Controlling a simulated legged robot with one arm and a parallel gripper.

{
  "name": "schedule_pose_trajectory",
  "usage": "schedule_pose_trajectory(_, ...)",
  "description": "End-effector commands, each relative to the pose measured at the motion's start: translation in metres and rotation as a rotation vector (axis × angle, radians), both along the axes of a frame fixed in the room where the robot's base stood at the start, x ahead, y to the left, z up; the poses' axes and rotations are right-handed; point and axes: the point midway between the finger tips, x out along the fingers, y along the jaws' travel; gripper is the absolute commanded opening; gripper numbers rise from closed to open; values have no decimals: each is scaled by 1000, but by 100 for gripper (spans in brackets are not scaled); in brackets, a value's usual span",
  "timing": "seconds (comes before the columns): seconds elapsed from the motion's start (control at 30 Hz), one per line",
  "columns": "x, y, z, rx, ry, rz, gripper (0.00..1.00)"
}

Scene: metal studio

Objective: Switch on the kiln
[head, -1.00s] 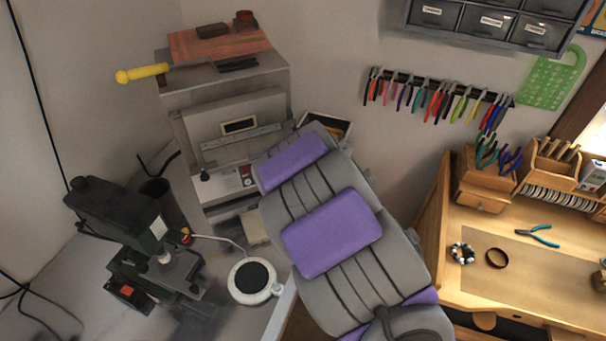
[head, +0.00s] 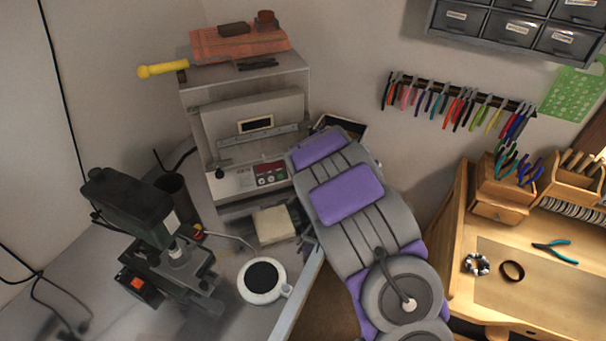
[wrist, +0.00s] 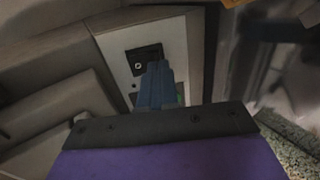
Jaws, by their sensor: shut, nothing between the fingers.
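The kiln (head: 243,110) is a grey box with a pale front door and a yellow handle sticking out at its upper left. Its control panel (head: 240,180), low on the front, carries small red and dark controls (head: 271,173). The wrist view shows a pale panel (wrist: 165,38) with a black square control (wrist: 145,60) bearing a light ring. My gripper (wrist: 156,70) is shut and empty, its bluish fingertips just below that control in the picture; contact cannot be told. A small green patch beside the fingers is partly covered. In the head view my arm hides the fingers.
A dark drill press (head: 135,215) stands left of the kiln. A round white device with a black top (head: 262,279) sits in front. A wooden bench (head: 530,285) is at the right, under a rack of pliers (head: 455,100).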

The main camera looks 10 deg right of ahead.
Motion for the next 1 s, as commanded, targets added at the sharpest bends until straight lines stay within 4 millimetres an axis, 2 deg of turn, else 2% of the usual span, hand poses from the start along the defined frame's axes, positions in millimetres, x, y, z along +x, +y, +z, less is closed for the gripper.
schedule_pose_trajectory(0.53,4,2,-5,1,-24,-1,0)
schedule_pose_trajectory(1.0,5,2,5,4,-28,1,0)
